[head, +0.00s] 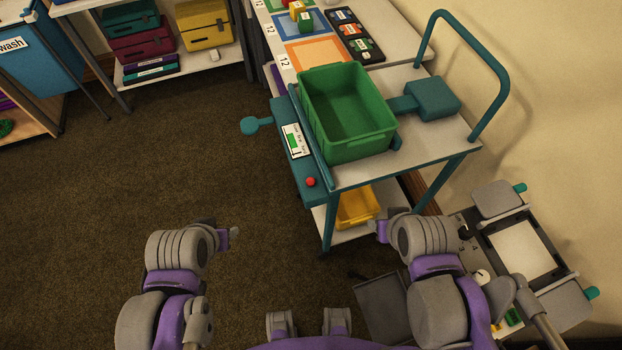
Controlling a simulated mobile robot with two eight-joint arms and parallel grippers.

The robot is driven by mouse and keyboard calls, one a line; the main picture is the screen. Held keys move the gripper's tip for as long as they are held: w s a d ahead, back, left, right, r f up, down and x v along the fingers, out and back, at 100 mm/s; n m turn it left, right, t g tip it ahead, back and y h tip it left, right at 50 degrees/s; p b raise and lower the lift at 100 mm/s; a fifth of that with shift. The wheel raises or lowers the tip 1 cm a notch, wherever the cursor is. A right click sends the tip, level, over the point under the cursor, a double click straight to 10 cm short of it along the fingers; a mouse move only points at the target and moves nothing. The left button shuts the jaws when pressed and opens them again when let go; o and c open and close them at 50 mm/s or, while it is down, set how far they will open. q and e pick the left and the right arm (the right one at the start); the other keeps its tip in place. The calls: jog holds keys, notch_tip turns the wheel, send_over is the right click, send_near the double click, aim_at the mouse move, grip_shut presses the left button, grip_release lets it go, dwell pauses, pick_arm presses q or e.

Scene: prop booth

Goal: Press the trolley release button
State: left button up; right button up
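The teal trolley (427,180) stands right of centre with a white top and a curved push handle. A small red round button (310,182) sits at the near end of the teal panel along its left side. The button is uncovered and nothing touches it. My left gripper (229,231) is low and left of the trolley, apart from it. My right gripper (376,228) is low, in front of the trolley's near legs, right of and below the button. Both gripper tips are small and partly hidden by my wrists, so their opening is unclear.
A green bin (350,147) stands on the trolley, beside a teal box (432,98). A white label (296,140) and a round-ended teal lever (250,126) are on the panel side. A yellow bin (357,207) is on the lower shelf. Carpet at left is clear.

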jog(key=shift+c, duration=0.2)
grip_shut()
dwell(1.5)
